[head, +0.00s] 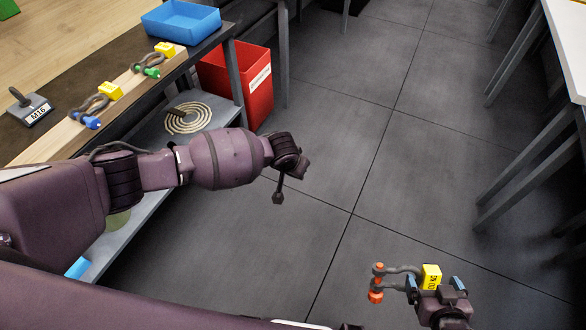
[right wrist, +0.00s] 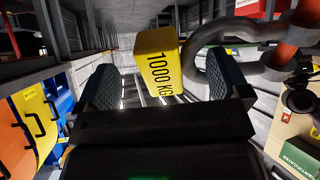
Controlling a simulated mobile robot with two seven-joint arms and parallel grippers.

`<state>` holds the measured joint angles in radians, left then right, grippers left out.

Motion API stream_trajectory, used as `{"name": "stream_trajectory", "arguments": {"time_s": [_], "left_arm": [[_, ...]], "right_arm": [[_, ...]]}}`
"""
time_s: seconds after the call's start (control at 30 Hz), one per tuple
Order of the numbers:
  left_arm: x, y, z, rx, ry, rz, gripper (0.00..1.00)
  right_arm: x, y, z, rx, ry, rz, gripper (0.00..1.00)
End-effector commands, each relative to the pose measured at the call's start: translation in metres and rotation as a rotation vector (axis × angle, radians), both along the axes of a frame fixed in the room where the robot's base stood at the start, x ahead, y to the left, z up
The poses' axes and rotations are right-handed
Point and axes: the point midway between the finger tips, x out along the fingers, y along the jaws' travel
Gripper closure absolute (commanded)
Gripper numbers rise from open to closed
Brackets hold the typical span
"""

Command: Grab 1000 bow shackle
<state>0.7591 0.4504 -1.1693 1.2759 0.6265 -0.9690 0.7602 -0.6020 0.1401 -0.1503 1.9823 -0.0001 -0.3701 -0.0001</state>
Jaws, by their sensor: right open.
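The bow shackle (head: 398,270) with orange pin ends and a yellow tag (head: 431,276) is at the lower right of the head view, above the floor. In the right wrist view the tag (right wrist: 160,62) reads 1000 KG, and the grey bow (right wrist: 215,60) lies to its right. My right gripper (head: 437,292) is open at the tag. The tag shows between its fingers with gaps on both sides; no support under the shackle is visible. My left gripper (head: 290,165) is above the floor at centre; its jaws are unclear.
A shackle with blue pin ends (head: 90,121) and one with a green pin (head: 151,72) lie on a wooden beam on the bench. A blue bin (head: 180,22), an M16 block (head: 30,108), a red bin (head: 250,85) and coiled rope (head: 190,118) are nearby. The floor between is clear.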

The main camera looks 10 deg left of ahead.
Motion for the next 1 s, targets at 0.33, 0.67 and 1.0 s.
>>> {"name": "stream_trajectory", "arguments": {"time_s": [0.33,0.67,1.0], "left_arm": [[0.000,0.000,0.000,0.000,0.000,0.000,1.00],[0.000,0.000,0.000,0.000,0.000,0.000,1.00],[0.000,0.000,0.000,0.000,0.000,0.000,1.00]], "right_arm": [[0.001,-0.001,0.001,-0.003,-0.003,0.002,0.04],[0.001,-0.001,0.008,-0.007,-0.021,-0.001,0.04],[-0.029,0.019,-0.015,-0.291,0.110,0.108,0.04]]}}
